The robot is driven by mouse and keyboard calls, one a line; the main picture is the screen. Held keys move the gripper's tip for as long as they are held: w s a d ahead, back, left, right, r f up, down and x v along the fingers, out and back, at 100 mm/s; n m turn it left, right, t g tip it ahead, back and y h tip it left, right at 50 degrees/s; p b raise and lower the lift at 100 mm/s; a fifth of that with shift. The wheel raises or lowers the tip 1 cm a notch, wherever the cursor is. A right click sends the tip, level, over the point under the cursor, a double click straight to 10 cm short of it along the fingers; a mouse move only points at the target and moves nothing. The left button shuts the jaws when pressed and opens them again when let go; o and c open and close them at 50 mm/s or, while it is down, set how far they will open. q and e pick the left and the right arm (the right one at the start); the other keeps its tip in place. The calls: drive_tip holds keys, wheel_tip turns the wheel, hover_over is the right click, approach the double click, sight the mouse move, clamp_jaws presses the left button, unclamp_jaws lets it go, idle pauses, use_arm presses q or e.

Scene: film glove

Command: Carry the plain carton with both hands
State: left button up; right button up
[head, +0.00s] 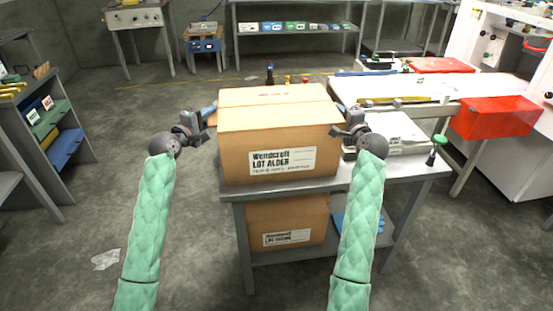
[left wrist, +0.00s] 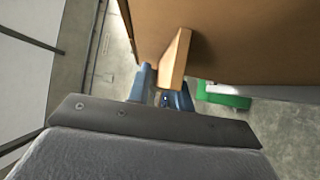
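The plain brown carton (head: 236,155) stands upright on a grey table (head: 400,170), its white label reading LOT ALDER toward me. It also fills the top right of the left wrist view (left wrist: 250,40). My left gripper (head: 208,113) is at its left side. In the left wrist view a tan tab (left wrist: 174,62) sticks out from the carton between the blue fingers (left wrist: 162,92), which appear closed on it. My right gripper (head: 343,132) is at the carton's right side; its fingertips are too small and hidden to tell their state.
A second labelled carton (head: 300,215) sits on the table's lower shelf. On the right are a white appliance (head: 395,130), a green-topped item (head: 437,145) and a red bin (head: 492,118). Bottles (head: 270,73) show behind the carton. The floor at left is mostly clear.

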use_arm(q)
drive_tip(key=shift+o, duration=0.2)
drive_tip(key=shift+r, duration=0.1)
use_arm(e)
drive_tip(key=shift+o, duration=0.2)
drive_tip(key=shift+r, duration=0.1)
use_arm(q)
drive_tip(key=shift+s, duration=0.1)
use_arm(e)
drive_tip(key=shift+s, duration=0.1)
use_arm(q)
drive_tip(key=v, duration=1.1)
drive_tip(key=shift+s+a, duration=0.25)
drive_tip(key=shift+s, duration=0.1)
use_arm(e)
drive_tip(key=v, duration=1.2)
